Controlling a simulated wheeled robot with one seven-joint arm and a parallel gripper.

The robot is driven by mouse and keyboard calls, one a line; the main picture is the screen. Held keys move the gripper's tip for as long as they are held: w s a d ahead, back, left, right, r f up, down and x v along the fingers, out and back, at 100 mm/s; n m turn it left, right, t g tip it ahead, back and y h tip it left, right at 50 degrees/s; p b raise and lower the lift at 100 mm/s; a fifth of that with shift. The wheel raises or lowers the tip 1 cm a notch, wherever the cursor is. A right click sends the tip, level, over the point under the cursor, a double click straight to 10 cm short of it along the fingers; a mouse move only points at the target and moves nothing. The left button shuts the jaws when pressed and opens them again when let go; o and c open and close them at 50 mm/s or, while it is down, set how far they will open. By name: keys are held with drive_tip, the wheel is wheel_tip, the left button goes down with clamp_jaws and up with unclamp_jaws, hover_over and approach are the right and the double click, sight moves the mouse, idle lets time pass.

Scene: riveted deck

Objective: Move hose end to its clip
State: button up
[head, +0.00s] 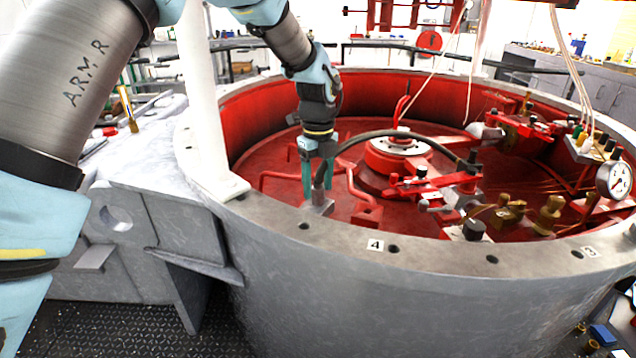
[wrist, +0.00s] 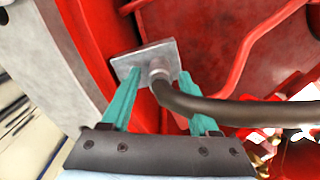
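The black hose (head: 375,137) arcs from the red fittings at right over to the near-left rim of the round vat. Its end, with a grey metal collar (wrist: 160,75), stands at a small grey metal bracket (head: 317,207), also in the wrist view (wrist: 146,55). This bracket may be the clip; I cannot tell whether the end is seated in it. My gripper (head: 318,190) points down there, and its teal fingers stand either side of the hose end (wrist: 160,85). In the wrist view gaps show between the fingers and the hose, so it is open around it.
The vat's grey rim (head: 340,235) with bolt holes and a "4" label (head: 375,245) runs close in front of my gripper. Red pipes (head: 275,178) lie beside it. A red hub (head: 397,150), brass valves (head: 510,210) and a gauge (head: 614,180) stand farther right.

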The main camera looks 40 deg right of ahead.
drive_tip(key=shift+o, duration=0.7)
wheel_tip(320, 180, up, 11)
drive_tip(key=b, duration=0.1)
drive_tip(key=shift+f, duration=0.1)
